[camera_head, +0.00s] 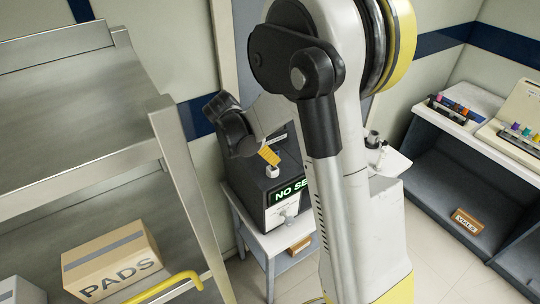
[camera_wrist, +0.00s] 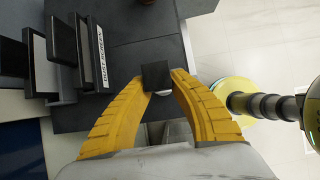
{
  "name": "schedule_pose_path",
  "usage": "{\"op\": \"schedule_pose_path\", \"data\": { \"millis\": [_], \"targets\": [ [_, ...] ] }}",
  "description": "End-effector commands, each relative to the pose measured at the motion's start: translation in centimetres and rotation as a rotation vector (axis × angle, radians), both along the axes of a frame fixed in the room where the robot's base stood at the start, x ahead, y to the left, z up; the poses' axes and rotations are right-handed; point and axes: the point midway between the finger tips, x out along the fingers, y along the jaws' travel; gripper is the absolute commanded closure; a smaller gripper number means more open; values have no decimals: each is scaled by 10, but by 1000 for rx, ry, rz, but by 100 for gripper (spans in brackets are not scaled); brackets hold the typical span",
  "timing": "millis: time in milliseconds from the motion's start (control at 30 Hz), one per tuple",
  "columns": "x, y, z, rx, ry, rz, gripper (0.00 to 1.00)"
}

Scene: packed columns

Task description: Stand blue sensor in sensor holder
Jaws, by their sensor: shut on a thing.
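My gripper (camera_head: 269,157) has yellow fingers and points down over the top of a dark machine (camera_head: 257,195). In the wrist view the fingers (camera_wrist: 158,84) are shut on a small dark square block (camera_wrist: 156,74), with a pale rounded edge just below it. The block looks near black; I cannot make out any blue, so I cannot tell if it is the blue sensor. In the head view a small white piece (camera_head: 272,171) shows at the fingertips; I cannot tell if it is held or part of the machine. No sensor holder is clearly identifiable.
The machine's lit sign (camera_head: 289,191) reads "NO SE", the rest hidden by my arm. A plate labelled "DUST SCREEN" (camera_wrist: 101,55) stands up near my fingers. A metal shelf with a "PADS" box (camera_head: 112,262) is at left. Racks of coloured vials (camera_head: 455,108) stand at right.

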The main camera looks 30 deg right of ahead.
Motion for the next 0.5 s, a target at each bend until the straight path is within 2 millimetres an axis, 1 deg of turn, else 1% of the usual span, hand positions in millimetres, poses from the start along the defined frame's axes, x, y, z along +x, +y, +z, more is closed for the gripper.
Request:
{"op": "schedule_pose_path", "data": {
  "millis": [500],
  "targets": [
    [0,0,-14,0,0,0,100]
  ]
}}
